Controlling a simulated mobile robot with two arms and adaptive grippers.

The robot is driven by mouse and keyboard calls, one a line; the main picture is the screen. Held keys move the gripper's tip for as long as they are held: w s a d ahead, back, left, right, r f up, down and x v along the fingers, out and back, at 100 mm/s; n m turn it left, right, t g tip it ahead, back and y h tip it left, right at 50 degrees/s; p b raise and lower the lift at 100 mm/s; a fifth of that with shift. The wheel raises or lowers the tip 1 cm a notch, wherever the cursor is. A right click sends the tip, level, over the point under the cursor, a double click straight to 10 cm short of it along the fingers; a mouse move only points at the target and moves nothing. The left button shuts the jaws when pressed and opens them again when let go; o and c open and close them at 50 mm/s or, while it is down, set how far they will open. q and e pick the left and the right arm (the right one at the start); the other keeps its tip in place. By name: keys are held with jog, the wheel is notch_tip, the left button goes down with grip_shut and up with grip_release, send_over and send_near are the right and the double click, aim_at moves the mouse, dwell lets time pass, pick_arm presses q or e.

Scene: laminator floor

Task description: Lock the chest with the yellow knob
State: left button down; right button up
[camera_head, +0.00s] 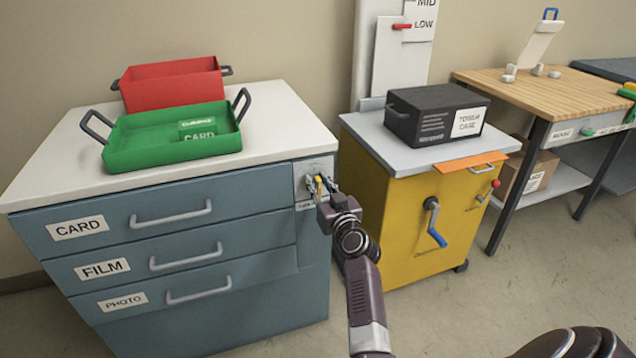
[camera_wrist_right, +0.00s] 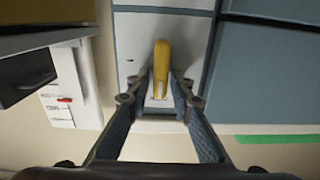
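The chest is a blue-grey cabinet (camera_head: 230,255) with a pale top and drawers labelled CARD, FILM and PHOTO; the drawers look closed. Its yellow knob (camera_head: 319,184) sits on a pale plate at the upper right of the front. In the right wrist view the yellow knob (camera_wrist_right: 161,62) stands upright between the fingertips. My right gripper (camera_head: 322,193) is at the knob, and its fingers (camera_wrist_right: 163,88) close in on both sides of it, apparently touching. The fingers partly hide the lower end of the knob. My left gripper is not in view.
A green tray (camera_head: 150,157) and a red tray (camera_head: 170,68) stand on the chest. A yellow cabinet (camera_head: 400,225) with a blue-handled crank (camera_head: 436,237) and a black case (camera_head: 432,105) stands just to the right. A wooden-topped table (camera_head: 540,92) is farther right. Floor in front is clear.

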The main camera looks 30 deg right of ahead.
grip_shut()
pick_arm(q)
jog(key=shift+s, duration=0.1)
